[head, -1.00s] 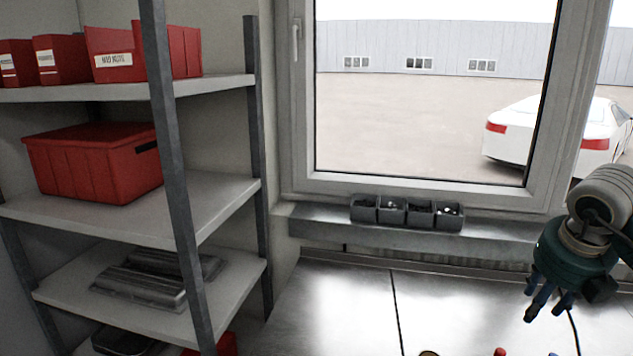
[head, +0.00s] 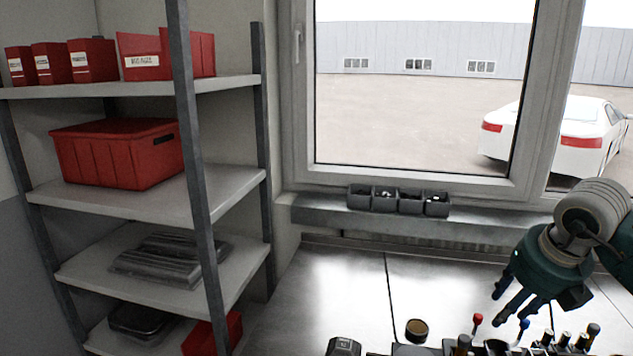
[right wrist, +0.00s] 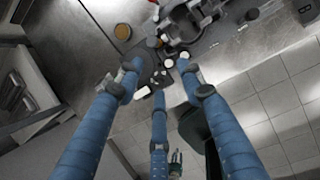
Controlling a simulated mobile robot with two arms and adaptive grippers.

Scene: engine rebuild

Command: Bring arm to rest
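My right gripper (head: 512,308) hangs at the right of the head view, above the far part of the metal workbench (head: 340,280). In the right wrist view its three blue fingers (right wrist: 155,80) are spread apart with nothing held between them. The bench and floor lie well beyond the fingertips there. A small dark green shape with finger-like tips (right wrist: 175,160) at the bottom of that view may be my left gripper; it is too small to tell its state. My left gripper does not show in the head view.
Tools and engine parts crowd the bench's near edge, including a red-tipped tool (head: 477,320) and a round amber-topped container (head: 417,330). Grey bins (head: 398,201) stand on the window sill. A shelf rack (head: 195,190) with red boxes (head: 120,155) stands left. The bench's left part is clear.

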